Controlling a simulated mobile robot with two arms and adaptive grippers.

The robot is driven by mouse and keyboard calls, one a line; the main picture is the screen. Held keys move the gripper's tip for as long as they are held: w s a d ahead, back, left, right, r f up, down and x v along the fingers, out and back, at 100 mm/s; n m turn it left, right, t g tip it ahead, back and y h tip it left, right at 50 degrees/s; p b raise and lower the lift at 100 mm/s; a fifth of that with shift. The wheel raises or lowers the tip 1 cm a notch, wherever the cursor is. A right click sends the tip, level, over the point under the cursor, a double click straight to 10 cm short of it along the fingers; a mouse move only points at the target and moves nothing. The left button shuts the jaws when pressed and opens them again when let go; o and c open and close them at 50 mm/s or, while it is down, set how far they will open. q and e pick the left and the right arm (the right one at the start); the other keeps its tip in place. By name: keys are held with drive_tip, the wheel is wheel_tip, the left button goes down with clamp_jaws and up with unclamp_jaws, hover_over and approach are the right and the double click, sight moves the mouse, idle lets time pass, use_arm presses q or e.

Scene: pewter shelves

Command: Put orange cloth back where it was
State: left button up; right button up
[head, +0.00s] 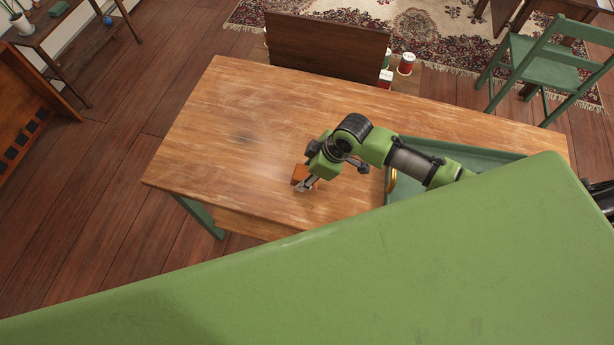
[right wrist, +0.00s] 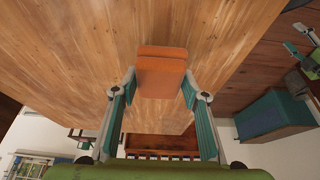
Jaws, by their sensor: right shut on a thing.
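The orange cloth (head: 300,173) is a small folded piece at the front middle of the wooden table (head: 240,130). It also shows in the right wrist view (right wrist: 161,77), between the two fingers. My right gripper (head: 306,184) is shut on the cloth, its arm reaching in from the right. In the right wrist view my right gripper (right wrist: 161,92) has one finger at each side of the cloth. I cannot tell whether the cloth touches the tabletop. My left gripper is not in view.
A green tray (head: 470,152) lies on the table's right part, partly hidden by my arm, with a gold-coloured curved thing (head: 391,181) beside it. A brown board (head: 327,48) and several cans (head: 406,63) stand beyond the far edge. The table's left half is clear.

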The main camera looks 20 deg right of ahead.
drive_tip(key=shift+s+f, duration=0.1)
drive_tip(key=shift+f, duration=1)
drive_tip(key=shift+f, duration=0.1)
drive_tip(key=o, duration=1.1)
drive_tip(key=shift+r, duration=0.2)
drive_tip(key=v, duration=1.2)
drive_tip(key=shift+b, duration=0.3)
drive_tip(key=shift+f, duration=0.1)
